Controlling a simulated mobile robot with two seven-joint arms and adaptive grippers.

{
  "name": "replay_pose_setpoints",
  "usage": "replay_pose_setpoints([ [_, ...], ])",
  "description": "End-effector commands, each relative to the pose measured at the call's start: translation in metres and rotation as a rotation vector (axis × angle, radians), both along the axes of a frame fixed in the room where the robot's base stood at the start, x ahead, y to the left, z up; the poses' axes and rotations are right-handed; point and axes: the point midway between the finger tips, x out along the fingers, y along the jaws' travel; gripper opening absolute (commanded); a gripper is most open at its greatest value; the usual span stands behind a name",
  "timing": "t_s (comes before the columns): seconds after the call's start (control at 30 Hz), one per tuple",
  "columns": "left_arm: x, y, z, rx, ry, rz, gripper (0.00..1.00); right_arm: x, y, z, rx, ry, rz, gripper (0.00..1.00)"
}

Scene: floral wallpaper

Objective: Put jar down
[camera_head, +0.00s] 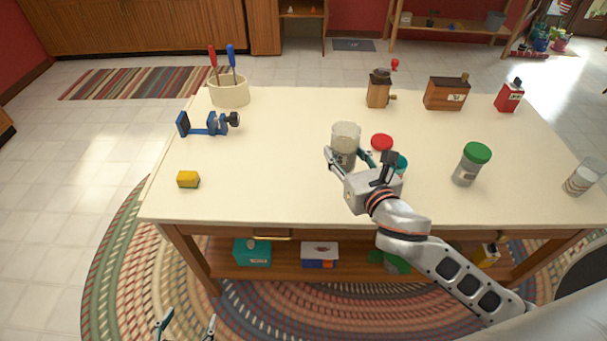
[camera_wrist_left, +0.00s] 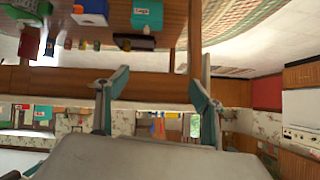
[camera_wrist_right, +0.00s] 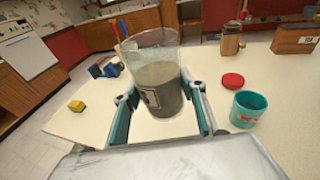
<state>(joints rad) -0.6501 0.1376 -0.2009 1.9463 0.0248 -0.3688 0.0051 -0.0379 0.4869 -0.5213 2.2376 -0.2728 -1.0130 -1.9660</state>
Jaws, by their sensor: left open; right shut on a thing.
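A clear glass jar (camera_head: 345,138) with grey contents and a label is in the middle of the table in the head view. It stands upright between the fingers of my right gripper (camera_head: 352,158), which is shut on it. In the right wrist view the jar (camera_wrist_right: 157,82) fills the space between the teal fingers and looks open at the top. I cannot tell whether its base touches the table. My left gripper (camera_head: 185,328) is open and empty at the bottom of the head view, in front of the table. Its two fingers also show in the left wrist view (camera_wrist_left: 158,105).
A red lid (camera_head: 381,142) and a teal cup (camera_head: 401,164) are close to the jar's right. A green-lidded jar (camera_head: 471,164) stands further right. A yellow block (camera_head: 188,179) and a blue clamp-like tool (camera_head: 208,125) lie left. The table (camera_head: 265,185) is clear left of the jar.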

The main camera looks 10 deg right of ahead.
Motion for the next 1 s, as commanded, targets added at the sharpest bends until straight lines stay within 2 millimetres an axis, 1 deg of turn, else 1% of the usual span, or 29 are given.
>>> replay_pose_setpoints([
  [0.03,-0.001,0.003,0.003,0.003,0.005,0.005,0.67,0.021,0.004,0.008,0.001,-0.006,0.007,0.0],
  [0.1,-0.002,0.007,0.003,0.009,0.01,0.011,0.67,0.046,0.01,0.013,-0.001,-0.005,0.02,0.0],
  [0.2,-0.004,0.012,0.001,0.015,0.021,0.018,0.67,0.077,0.017,0.02,0.003,-0.004,0.035,0.0],
  [0.33,-0.008,0.013,-0.003,0.018,0.037,0.023,0.67,0.105,0.022,0.029,0.003,-0.002,0.046,0.0],
  [0.4,-0.009,0.012,-0.003,0.016,0.039,0.025,0.67,0.113,0.024,0.031,0.005,-0.001,0.051,0.0],
  [0.47,-0.009,0.012,-0.002,0.014,0.04,0.028,0.67,0.117,0.025,0.031,0.006,0.001,0.054,0.0],
  [0.57,-0.009,0.011,-0.002,0.01,0.039,0.031,0.67,0.12,0.026,0.02,0.006,0.004,0.054,0.0],
  [0.63,-0.009,0.011,-0.002,0.009,0.039,0.032,0.67,0.12,0.025,0.005,0.006,0.006,0.053,0.0],
  [0.87,-0.009,0.011,-0.002,0.009,0.039,0.032,0.67,0.119,0.025,-0.052,0.008,0.007,0.051,0.0],
  [1.0,-0.008,0.01,-0.009,0.007,0.032,0.028,0.67,0.119,0.026,-0.087,0.008,0.005,0.052,0.0],
])
